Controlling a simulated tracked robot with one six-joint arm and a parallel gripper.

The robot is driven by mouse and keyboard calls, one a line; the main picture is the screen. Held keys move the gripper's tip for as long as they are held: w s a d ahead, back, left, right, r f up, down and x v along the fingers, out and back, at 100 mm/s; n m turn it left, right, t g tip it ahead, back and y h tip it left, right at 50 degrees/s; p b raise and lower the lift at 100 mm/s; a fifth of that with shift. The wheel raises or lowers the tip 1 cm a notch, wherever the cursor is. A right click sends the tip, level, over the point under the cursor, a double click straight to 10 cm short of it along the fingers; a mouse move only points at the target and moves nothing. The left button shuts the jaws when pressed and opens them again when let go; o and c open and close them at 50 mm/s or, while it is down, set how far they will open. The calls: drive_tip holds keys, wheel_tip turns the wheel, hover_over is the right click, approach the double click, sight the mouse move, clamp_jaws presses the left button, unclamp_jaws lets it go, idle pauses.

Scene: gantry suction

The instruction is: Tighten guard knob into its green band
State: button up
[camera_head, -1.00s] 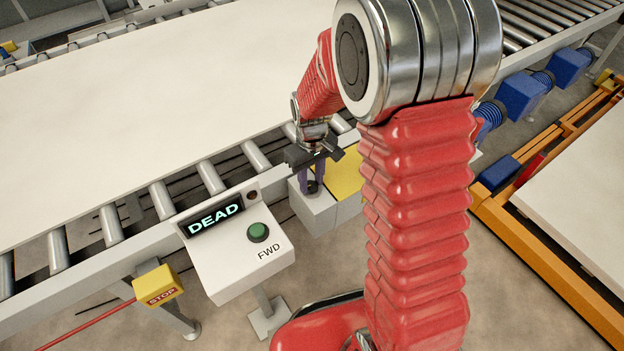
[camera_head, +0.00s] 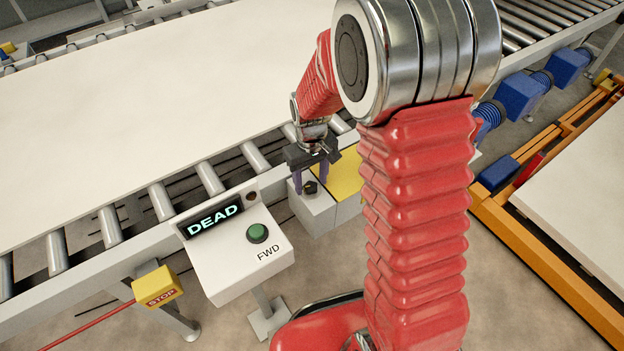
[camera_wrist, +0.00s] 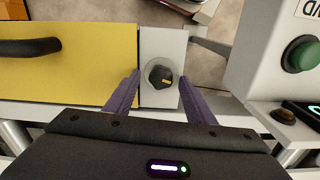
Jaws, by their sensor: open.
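The guard knob (camera_wrist: 160,77) is a small dark knob with a yellow pointer mark. In the wrist view the mark points right and slightly down. The knob sits on a light grey box (camera_wrist: 163,44), which is beside the yellow guard panel (camera_wrist: 80,65). A faint pale ring surrounds the knob, but I cannot make out a green band. In the head view the knob (camera_head: 311,187) shows small below my gripper. My gripper (camera_wrist: 159,79) is open, with its purple fingers apart on either side of the knob and gaps between them and it.
A control box with a green FWD button (camera_head: 257,232) and a display (camera_head: 214,220) reading DEAD stands left of the grey box. A yellow STOP box (camera_head: 158,286) is farther left. The roller conveyor (camera_head: 162,201) carries a large pale sheet (camera_head: 130,105) behind.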

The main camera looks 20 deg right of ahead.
sight(311, 184)
drive_tip(key=shift+r, duration=0.1)
wheel_tip(311, 184, up, 14)
drive_tip(key=shift+f, duration=0.2)
idle(0.5)
drive_tip(key=s+r+m+t, duration=0.1)
drive_tip(key=s+r+t, duration=0.1)
drive_tip(key=s, duration=0.4)
drive_tip(key=s+r+t, duration=0.1)
drive_tip(key=s+r, duration=0.4)
drive_tip(key=s, duration=0.2)
drive_tip(key=s+r+m+t, duration=0.1)
drive_tip(key=s+r+t, duration=0.1)
drive_tip(key=s+r, duration=0.2)
drive_tip(key=shift+s+d+m+t, duration=0.3)
drive_tip(key=shift+s+d, duration=0.05)
drive_tip(key=shift+s, duration=1.25)
